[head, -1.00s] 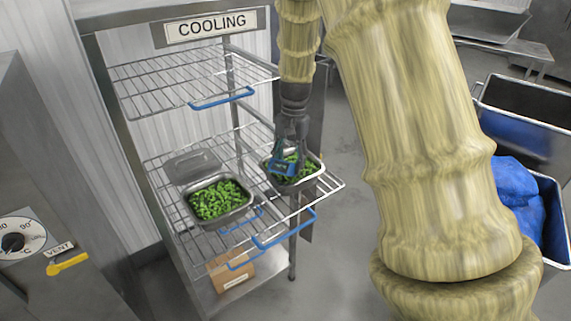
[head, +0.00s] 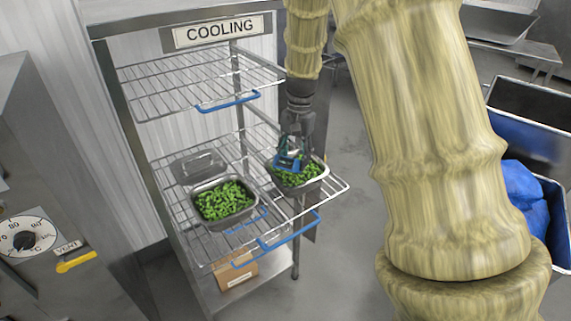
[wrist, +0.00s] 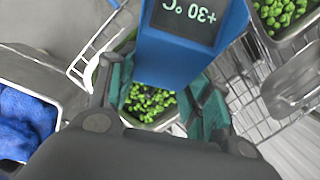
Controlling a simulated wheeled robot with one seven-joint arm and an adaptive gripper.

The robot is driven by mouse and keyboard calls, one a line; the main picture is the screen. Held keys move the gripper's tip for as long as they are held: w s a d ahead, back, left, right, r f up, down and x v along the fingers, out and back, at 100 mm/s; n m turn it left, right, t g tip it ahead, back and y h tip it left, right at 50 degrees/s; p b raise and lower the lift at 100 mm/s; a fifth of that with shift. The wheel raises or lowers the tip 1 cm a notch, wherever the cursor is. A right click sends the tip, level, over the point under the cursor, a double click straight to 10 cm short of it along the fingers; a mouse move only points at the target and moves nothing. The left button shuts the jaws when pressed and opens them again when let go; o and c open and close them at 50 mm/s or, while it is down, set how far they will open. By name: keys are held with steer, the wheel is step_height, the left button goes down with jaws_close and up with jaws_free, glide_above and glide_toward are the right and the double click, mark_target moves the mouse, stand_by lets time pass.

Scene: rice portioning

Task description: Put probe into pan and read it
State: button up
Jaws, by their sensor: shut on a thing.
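My gripper (head: 291,158) is shut on a blue probe (head: 284,163), which also shows between the fingers in the wrist view (wrist: 180,58). Its dark display (wrist: 187,18) appears upside down and reads +30 °C. The probe is over a metal pan (head: 314,183) of green vegetables on the right of the middle rack shelf. The vegetables (wrist: 150,103) show beneath the probe in the wrist view. The probe's tip is hidden, so I cannot tell whether it is in the food. A second pan of green vegetables (head: 224,200) stands to the left.
The wire rack carries a COOLING sign (head: 222,30). A metal lid (head: 198,166) lies behind the left pan. Blue-handled shelves (head: 288,232) and a cardboard box (head: 238,272) are below. Bins with blue bags (head: 523,192) stand right. A dial panel (head: 28,238) is at left.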

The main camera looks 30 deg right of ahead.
steer(key=shift+r+p, duration=2.95)
steer(key=shift+r, duration=0.8)
